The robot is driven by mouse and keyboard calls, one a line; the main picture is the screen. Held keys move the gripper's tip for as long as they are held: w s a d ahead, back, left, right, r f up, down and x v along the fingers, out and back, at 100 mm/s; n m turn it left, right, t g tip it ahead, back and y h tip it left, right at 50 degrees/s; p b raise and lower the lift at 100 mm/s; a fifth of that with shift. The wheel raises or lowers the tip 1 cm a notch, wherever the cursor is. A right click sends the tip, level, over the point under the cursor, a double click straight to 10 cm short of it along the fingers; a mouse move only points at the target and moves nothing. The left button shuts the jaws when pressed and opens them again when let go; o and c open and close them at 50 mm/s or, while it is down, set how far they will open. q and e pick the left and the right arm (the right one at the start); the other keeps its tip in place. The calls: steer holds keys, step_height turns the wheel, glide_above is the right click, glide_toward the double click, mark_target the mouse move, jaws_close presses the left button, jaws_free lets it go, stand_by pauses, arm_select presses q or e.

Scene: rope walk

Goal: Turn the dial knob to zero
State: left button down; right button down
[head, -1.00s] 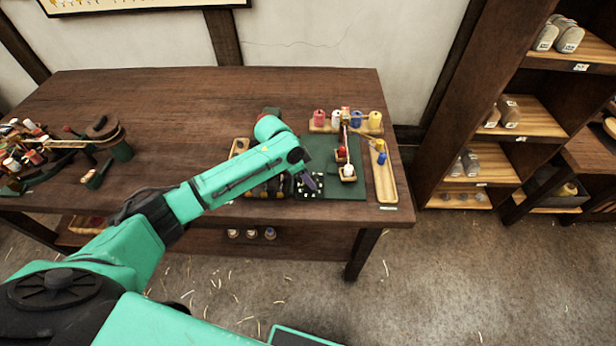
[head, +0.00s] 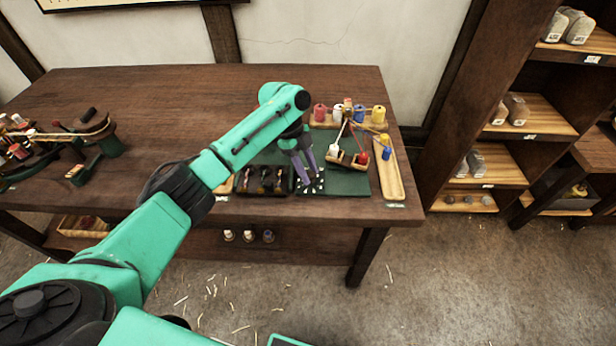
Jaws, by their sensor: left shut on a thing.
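My left gripper (head: 309,181) reaches down with purple fingers over a small black dial plate (head: 319,188) dotted with white marks. The plate lies on the left part of a dark green mat (head: 350,187) on the bench. The gripper is shut on the dial knob, which the fingers and wrist largely hide. The knob's pointer and the marks' numbers are too small or covered to read. Right of the gripper, a small wooden carrier (head: 345,160) with a white piece and a red piece stands on the mat, with cords rising from it. My right gripper is not in view.
A wooden rack with red, white, blue and yellow spools (head: 379,115) stands behind the mat. A long wooden tray (head: 392,184) lies on its right, a black compartment tray (head: 262,193) on its left. The bench (head: 170,100) is clear at the back left.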

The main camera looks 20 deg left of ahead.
arm_select(q)
steer(key=shift+m+g+b, duration=0.5)
steer(key=shift+m+b, duration=0.7)
steer(key=shift+m, duration=0.2)
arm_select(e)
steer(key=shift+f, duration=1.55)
arm_select(q)
steer(key=shift+y, duration=0.3)
steer(key=c, duration=0.5)
jaws_free()
steer(key=shift+r, duration=0.1)
step_height(320, 180, up, 9)
step_height(320, 180, up, 11)
steer(key=p, duration=0.3)
glide_above(309, 173)
steer(key=shift+s, duration=0.1)
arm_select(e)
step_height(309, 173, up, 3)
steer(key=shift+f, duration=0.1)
